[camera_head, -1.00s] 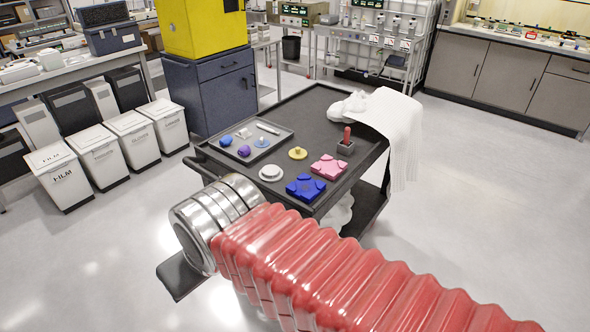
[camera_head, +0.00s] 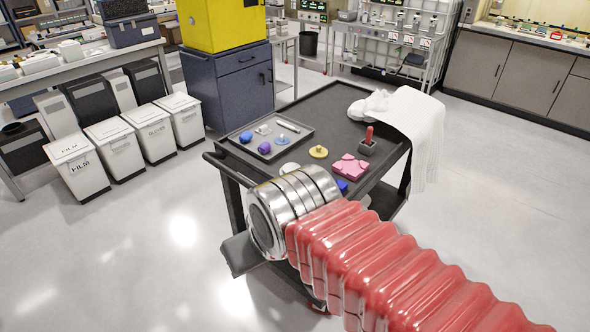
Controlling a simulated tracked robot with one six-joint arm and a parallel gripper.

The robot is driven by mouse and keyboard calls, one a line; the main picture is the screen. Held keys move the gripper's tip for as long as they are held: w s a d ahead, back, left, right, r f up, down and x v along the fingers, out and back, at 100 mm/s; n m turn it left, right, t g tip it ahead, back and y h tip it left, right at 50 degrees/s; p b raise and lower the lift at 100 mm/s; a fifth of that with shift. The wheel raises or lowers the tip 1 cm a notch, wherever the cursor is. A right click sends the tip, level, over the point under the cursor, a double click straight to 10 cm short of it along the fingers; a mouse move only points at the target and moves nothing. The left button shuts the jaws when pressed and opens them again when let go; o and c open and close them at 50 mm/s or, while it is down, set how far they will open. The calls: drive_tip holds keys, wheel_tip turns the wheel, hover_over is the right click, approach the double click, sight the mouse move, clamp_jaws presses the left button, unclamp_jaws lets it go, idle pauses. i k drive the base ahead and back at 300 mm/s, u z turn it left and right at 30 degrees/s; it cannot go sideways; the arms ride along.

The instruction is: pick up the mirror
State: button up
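I cannot tell for sure which piece is the mirror. Small parts lie on a black cart (camera_head: 327,114). A pale round piece (camera_head: 288,168) sits by the tray's front edge, partly hidden by my arm. A yellow round piece (camera_head: 318,152) and a pink block (camera_head: 349,167) lie to its right. A blue block (camera_head: 342,184) is mostly hidden behind my arm. My arm's metal end is in front of the cart's near edge. Only a dark part of my gripper (camera_head: 240,254) shows at its lower left; its fingertips are hidden.
A shallow tray (camera_head: 300,146) on the cart holds blue, purple and pale small parts. A dark block with a red handle (camera_head: 368,140) stands at the right. A white cloth (camera_head: 405,115) hangs over the cart's right edge. White bins (camera_head: 120,150) stand left; open floor surrounds the cart.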

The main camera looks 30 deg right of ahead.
sight(289, 167)
drive_tip(key=u, duration=0.1)
drive_tip(key=i, duration=1)
drive_tip(key=z, duration=0.1)
